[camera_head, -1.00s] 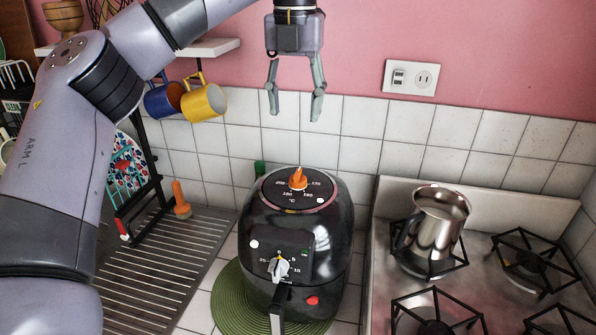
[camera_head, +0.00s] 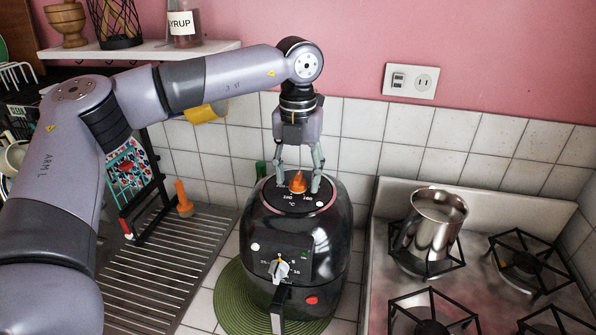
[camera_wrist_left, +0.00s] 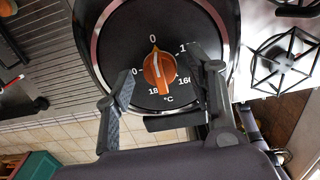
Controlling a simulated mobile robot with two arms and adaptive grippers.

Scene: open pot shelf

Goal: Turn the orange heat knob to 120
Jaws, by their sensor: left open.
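The orange heat knob (camera_head: 298,182) sits on the top of the black air fryer (camera_head: 325,235). In the left wrist view the orange knob (camera_wrist_left: 158,70) shows a white pointer line toward a "0" at the top of its dial; other dial numbers are partly hidden by the fingers. My left gripper (camera_head: 298,190) points down over the air fryer's top, its fingers open on either side of the knob. In the left wrist view the left gripper's fingers (camera_wrist_left: 160,90) stand apart with gaps to the knob. My right gripper is not in view.
A steel pot (camera_head: 431,225) stands on the gas stove (camera_head: 480,300) at right. A green round mat (camera_head: 232,300) lies under the air fryer. A drainboard (camera_head: 165,265) is at left. A shelf (camera_head: 140,52) with a syrup bottle (camera_head: 184,25) is behind my left arm.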

